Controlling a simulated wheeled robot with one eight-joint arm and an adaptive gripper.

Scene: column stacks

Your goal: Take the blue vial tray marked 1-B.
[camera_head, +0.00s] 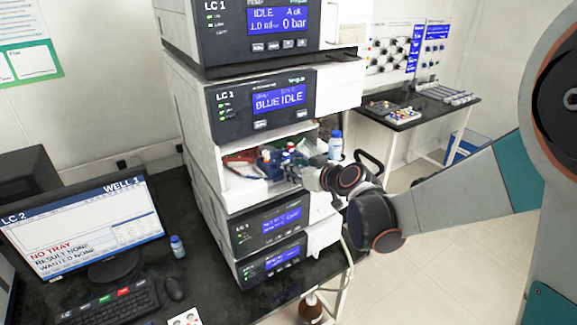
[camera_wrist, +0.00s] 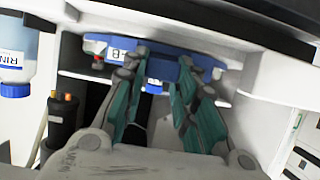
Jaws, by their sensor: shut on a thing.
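The blue vial tray (camera_wrist: 97,46) spans the top of the wrist view, inside the open bay of the LC 1 stack. A white label on its front is partly covered by a finger and appears upside down; I cannot read it in full. My gripper (camera_wrist: 163,70) has its green-padded fingers on both sides of the tray's blue middle part and is shut on it. In the head view my gripper (camera_head: 297,172) reaches into the bay from the right. The blue tray (camera_head: 267,160) shows there only in part, behind small vials.
A red item (camera_head: 239,158) lies left of the blue tray in the bay. White bay walls and a shelf edge (camera_head: 245,190) close around my gripper. A blue-capped bottle (camera_head: 335,146) stands close to my wrist. The monitor (camera_head: 85,230) reads LC 2, NO TRAY.

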